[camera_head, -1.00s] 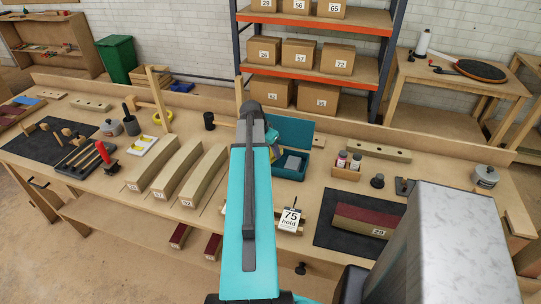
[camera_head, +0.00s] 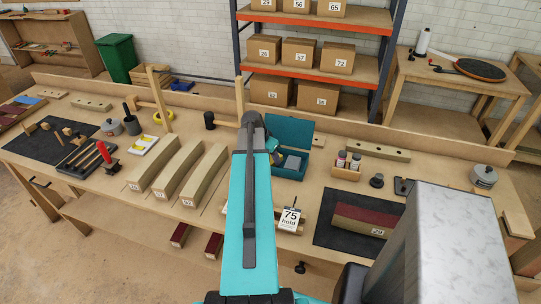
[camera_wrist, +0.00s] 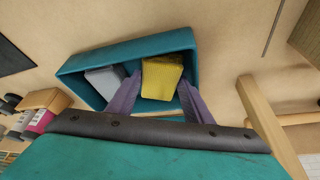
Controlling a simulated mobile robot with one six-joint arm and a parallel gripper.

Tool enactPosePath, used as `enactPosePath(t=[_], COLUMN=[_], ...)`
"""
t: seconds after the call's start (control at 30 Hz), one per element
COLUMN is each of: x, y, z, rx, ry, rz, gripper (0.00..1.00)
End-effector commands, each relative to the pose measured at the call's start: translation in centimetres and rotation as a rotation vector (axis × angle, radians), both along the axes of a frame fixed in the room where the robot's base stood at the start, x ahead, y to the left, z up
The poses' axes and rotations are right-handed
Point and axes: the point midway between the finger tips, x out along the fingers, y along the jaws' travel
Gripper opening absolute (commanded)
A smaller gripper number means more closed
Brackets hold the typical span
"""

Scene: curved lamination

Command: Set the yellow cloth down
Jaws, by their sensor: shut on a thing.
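The yellow cloth (camera_wrist: 162,78) is between the two purple fingers of my gripper (camera_wrist: 160,92) in the wrist view, and the gripper is shut on it. Behind it is an open teal box (camera_wrist: 75,68), with the cloth over the box's interior. I cannot tell whether the cloth touches the box floor. A grey block (camera_wrist: 104,82) lies inside, left of the cloth. In the head view the teal box (camera_head: 289,131) stands just right of my arm's end, with its lid up. My arm hides most of the gripper and cloth there.
A wooden holder with small bottles (camera_head: 346,170) stands right of the box. Several long curved blocks (camera_head: 180,170) lie to the left. A dark mat (camera_head: 335,236) lies at front right.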

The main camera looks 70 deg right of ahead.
Motion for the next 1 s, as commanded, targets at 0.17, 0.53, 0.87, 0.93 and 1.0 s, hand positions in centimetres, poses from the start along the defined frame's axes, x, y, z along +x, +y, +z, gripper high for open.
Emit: enactPosePath(t=[0.17, 0.53, 0.87, 0.93, 1.0], x=[0.0, 0.0, 0.0, 0.1, 0.2], y=[0.0, 0.0, 0.0, 0.2, 0.3], z=[0.0, -0.3, 0.1, 0.3, 0.7], rx=[0.000, 0.000, 0.000, -0.001, -0.002], ry=[0.000, 0.000, -0.001, -0.001, -0.001], rz=[0.000, 0.000, 0.000, 0.000, 0.001], gripper=[0.25, 0.54, 0.54, 0.54, 0.54])
